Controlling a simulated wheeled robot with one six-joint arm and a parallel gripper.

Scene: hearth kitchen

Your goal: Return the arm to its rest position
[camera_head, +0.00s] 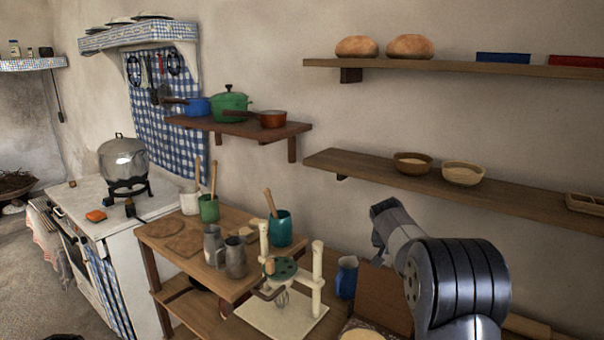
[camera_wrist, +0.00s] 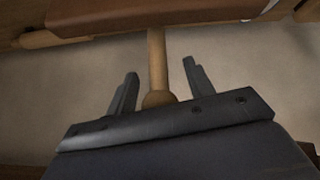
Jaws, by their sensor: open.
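My gripper (camera_wrist: 160,72) shows in the wrist view with its two dark fingers spread apart. A wooden rod (camera_wrist: 157,50) with a rounded end shows between the fingers in that view; I cannot tell how far it is from them, and they are not closed on it. In the head view my arm (camera_head: 455,285) rises at the lower right, in front of the wall and below the long shelf. The gripper itself cannot be made out in the head view.
A lower shelf (camera_head: 500,205) with bowls and an upper shelf (camera_head: 460,68) with bread run along the wall. A wooden table (camera_head: 160,230) holds jugs and utensil pots. A white-based stand (camera_head: 285,318), a blue jug (camera_head: 346,278) and a brown board (camera_head: 383,300) are close to my arm.

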